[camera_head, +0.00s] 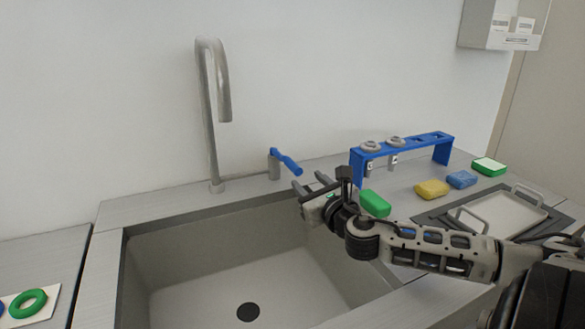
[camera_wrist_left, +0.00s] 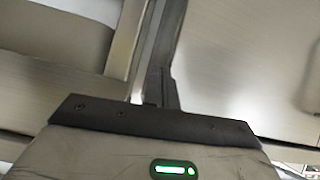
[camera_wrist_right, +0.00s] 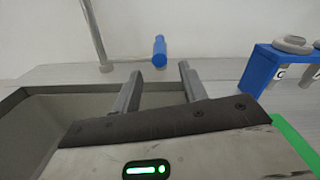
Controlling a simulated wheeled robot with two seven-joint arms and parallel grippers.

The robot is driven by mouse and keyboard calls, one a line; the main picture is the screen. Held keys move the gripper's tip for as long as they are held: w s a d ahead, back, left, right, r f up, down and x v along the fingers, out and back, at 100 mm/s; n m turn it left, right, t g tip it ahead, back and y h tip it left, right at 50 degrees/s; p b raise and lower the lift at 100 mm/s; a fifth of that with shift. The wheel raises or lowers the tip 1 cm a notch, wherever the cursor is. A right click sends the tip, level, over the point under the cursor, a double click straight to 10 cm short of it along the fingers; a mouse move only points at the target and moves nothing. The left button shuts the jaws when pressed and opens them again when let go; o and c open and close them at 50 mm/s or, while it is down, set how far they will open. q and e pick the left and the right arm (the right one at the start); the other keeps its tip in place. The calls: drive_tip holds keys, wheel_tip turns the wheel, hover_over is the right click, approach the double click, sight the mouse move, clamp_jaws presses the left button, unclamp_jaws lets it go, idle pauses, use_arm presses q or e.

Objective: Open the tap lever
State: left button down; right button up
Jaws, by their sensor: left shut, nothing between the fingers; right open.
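The tap lever (camera_head: 286,162) is a blue handle on a short grey post behind the sink's back rim. It also shows in the right wrist view (camera_wrist_right: 159,50), ahead of the fingertips. The tap spout (camera_head: 217,110) is a tall curved metal pipe to the left of the lever. My right gripper (camera_head: 309,184) is open and empty over the sink's back right corner, just in front of and below the lever, apart from it. In the right wrist view its fingers (camera_wrist_right: 158,72) point toward the lever. My left gripper (camera_wrist_left: 162,72) is shut and empty; it shows only in the left wrist view.
The sink (camera_head: 200,250) lies below my right gripper. A blue rack (camera_head: 442,150) with nozzles stands on the right counter. Green (camera_head: 375,203), yellow (camera_head: 431,189) and blue (camera_head: 461,179) blocks and a tray (camera_head: 535,213) lie nearby. A green ring (camera_head: 29,304) lies at the left.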

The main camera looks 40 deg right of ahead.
sight(293, 166)
drive_tip(key=x, duration=0.9)
drive_tip(key=shift+w, duration=0.15)
clamp_jaws()
